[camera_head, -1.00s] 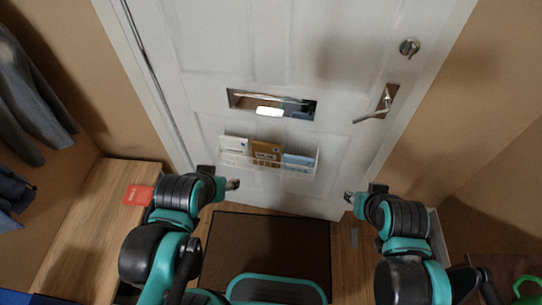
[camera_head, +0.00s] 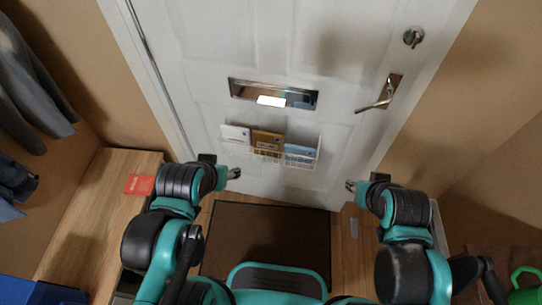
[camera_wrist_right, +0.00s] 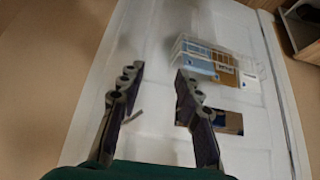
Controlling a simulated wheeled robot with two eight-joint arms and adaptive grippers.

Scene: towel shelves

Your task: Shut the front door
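The white front door (camera_head: 290,45) stands ahead in the head view, in or close to its white frame; I cannot tell whether it is fully shut. A lever handle (camera_head: 385,95) and a round lock (camera_head: 413,38) are on its right side. A letter slot (camera_head: 272,95) is in its middle, with a wire rack of mail (camera_head: 270,147) below. My left gripper (camera_head: 234,173) is in front of the door's lower left; its opening is unclear. My right gripper (camera_head: 351,186) is at the lower right. In the wrist view the right gripper (camera_wrist_right: 158,85) is open and empty, facing the door (camera_wrist_right: 150,45).
A dark doormat (camera_head: 265,240) lies on the wooden floor before the door. A wooden bench (camera_head: 85,215) with a red item (camera_head: 139,184) runs along the left wall under hanging clothes (camera_head: 30,90). A blue box (camera_head: 40,291) is at bottom left. A green object (camera_head: 525,287) is at bottom right.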

